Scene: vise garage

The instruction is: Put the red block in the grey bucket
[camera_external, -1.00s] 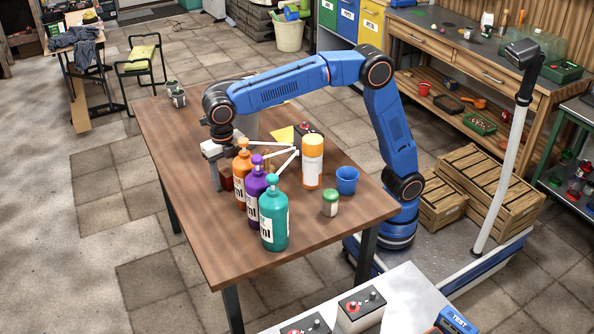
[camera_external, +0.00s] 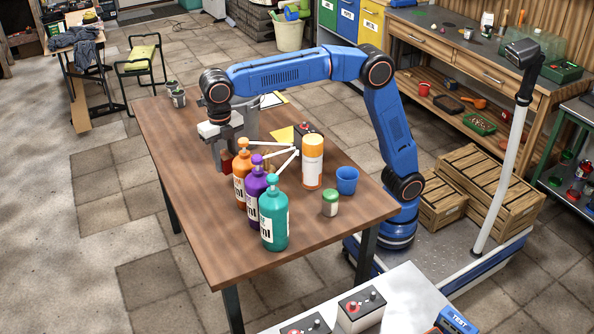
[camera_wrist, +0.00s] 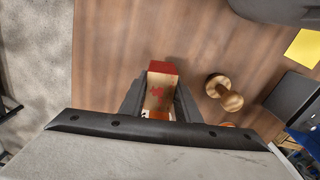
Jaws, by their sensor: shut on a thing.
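My gripper (camera_external: 226,163) is shut on the red block (camera_external: 227,159), over the table behind the orange bottle. In the wrist view the block (camera_wrist: 163,68) sits between the fingers (camera_wrist: 160,88), with a red end and a wood-coloured face with a red mark. A grey cylindrical thing, likely the grey bucket (camera_external: 251,122), stands on the table just behind and right of my gripper, partly hidden by my arm. A dark grey rounded shape, perhaps the same bucket (camera_wrist: 275,8), shows at the top right of the wrist view.
Orange (camera_external: 240,188), purple (camera_external: 257,194) and teal (camera_external: 273,222) pump bottles stand close in front of my gripper. An orange-and-white canister (camera_external: 312,165), a blue cup (camera_external: 347,180) and a small green-lidded jar (camera_external: 330,203) stand to the right. A wooden knob-like piece (camera_wrist: 224,92) is beside the block.

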